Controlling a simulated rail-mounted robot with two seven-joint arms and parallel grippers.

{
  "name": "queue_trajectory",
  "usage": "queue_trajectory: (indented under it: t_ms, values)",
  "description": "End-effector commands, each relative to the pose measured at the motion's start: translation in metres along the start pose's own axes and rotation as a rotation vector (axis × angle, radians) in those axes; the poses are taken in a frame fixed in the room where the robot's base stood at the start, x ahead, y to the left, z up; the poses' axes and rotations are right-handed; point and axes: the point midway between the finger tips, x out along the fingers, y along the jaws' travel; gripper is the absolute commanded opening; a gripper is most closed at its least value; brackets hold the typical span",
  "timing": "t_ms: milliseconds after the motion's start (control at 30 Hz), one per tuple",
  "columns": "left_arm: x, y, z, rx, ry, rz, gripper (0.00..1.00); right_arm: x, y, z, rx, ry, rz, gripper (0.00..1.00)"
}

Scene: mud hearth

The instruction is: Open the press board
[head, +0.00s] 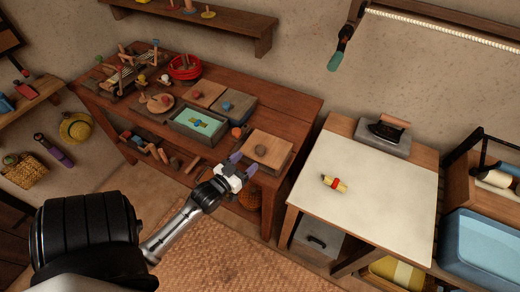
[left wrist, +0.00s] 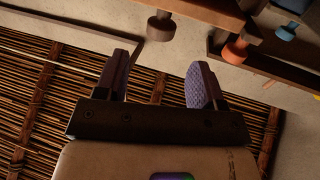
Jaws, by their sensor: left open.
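A pale wooden board (head: 275,143) with a round knob (head: 262,149) on top lies flat at the front right corner of the brown workbench; it looks like the press board and appears closed on a darker base. My left gripper (head: 243,164) is open and empty, just in front and to the left of this board. Whether it touches the board is not clear. In the left wrist view the two fingers of my left gripper (left wrist: 159,78) stand apart with nothing between them. The board is not recognisable there. My right gripper is not in view.
A pale-topped table (head: 365,185) stands at right, bearing an iron (head: 387,129) and a small yellow-red item (head: 334,183).

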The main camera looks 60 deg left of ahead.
Motion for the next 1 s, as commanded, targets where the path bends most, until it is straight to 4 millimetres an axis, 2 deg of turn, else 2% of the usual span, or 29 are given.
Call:
queue_trajectory:
  t_ms: [33,200,400,600,967,1000]
  values:
    - [0.011,0.000,0.001,0.000,0.002,0.000,0.63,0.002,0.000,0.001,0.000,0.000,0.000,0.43]
    - [0.039,0.000,0.001,0.000,0.002,0.000,0.63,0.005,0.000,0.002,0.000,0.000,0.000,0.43]
    - [0.063,0.000,0.001,0.001,0.000,0.000,0.63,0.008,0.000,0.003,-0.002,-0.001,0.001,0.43]
    - [0.074,0.000,0.001,0.000,-0.001,0.000,0.63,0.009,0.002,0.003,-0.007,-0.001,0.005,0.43]
    - [0.076,0.000,0.001,0.001,-0.003,0.000,0.63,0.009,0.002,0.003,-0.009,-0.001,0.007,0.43]
    - [0.076,0.000,0.001,0.001,-0.002,0.000,0.59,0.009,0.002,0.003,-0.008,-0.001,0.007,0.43]
